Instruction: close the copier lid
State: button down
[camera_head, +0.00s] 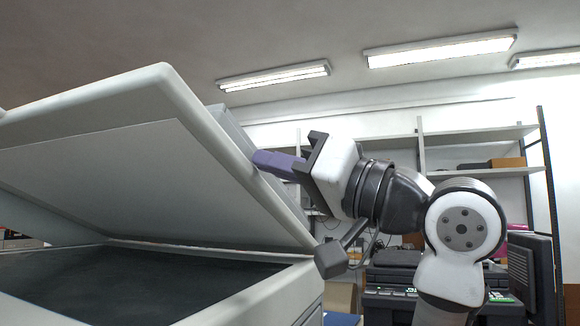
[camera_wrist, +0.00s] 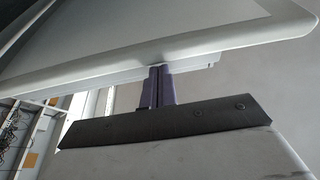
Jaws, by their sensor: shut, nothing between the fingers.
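The copier lid (camera_head: 190,160) is a large pale panel, raised and tilted open above the copier's dark glass bed (camera_head: 120,280). Its inner side faces down toward the bed. My gripper (camera_head: 262,160) is at the lid's right edge, with its purple fingers pointing left. In the wrist view, the fingers (camera_wrist: 158,72) are pressed together and empty, and their tips meet or come very near the edge of the lid (camera_wrist: 190,45). Part of the fingertips is hidden behind the lid's rim in the head view, so I cannot tell if they touch it.
Behind my arm stand metal shelves (camera_head: 480,135) with a few items. A dark machine (camera_head: 390,285) stands at the lower right, with a dark monitor-like panel (camera_head: 530,275) beside it. The space between lid and glass bed is clear.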

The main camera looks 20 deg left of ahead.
jog(key=s+f+n+g+b, duration=0.1)
jog(key=s+f+n+b, duration=0.1)
jog(key=f+b, duration=0.2)
jog(key=s+f+n+b, duration=0.2)
jog(key=f+b, duration=0.2)
jog(key=f, duration=0.5)
jog(key=shift+a+f+n+g, duration=0.15)
jog(key=shift+n+g, duration=0.15)
jog(key=shift+g, duration=0.1)
jog(key=shift+f, duration=0.1)
jog(key=shift+a, duration=0.1)
